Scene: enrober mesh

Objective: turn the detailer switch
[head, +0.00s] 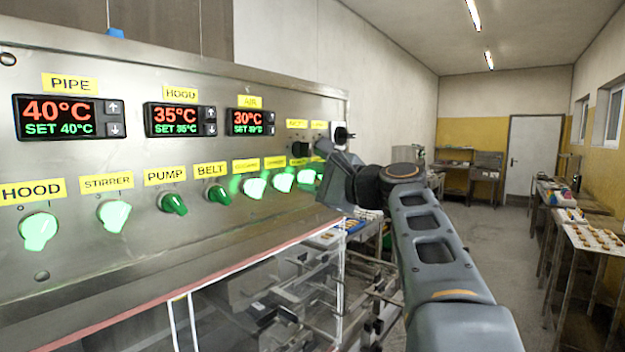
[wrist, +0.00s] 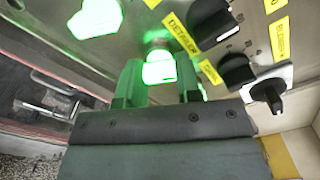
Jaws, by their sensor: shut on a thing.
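The detailer switch (wrist: 158,70) is a lit green knob on the steel panel, beside a yellow label reading DETAILER (wrist: 180,33). In the wrist view, my gripper (wrist: 158,84) has one finger on each side of this knob and is shut on it. The fingers are tinted by the green glow. In the head view, my gripper (head: 326,176) is at the right end of the lower knob row, and it partly hides the knobs there. The exact angle of the switch's handle is hard to tell.
Another lit green knob (wrist: 97,18) is close to the left in the wrist view. Black knobs (wrist: 236,70) are to the right. The head view shows pipe, hood and air displays (head: 180,120) above, and a clear machine cover (head: 260,285) below. The aisle at right is open.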

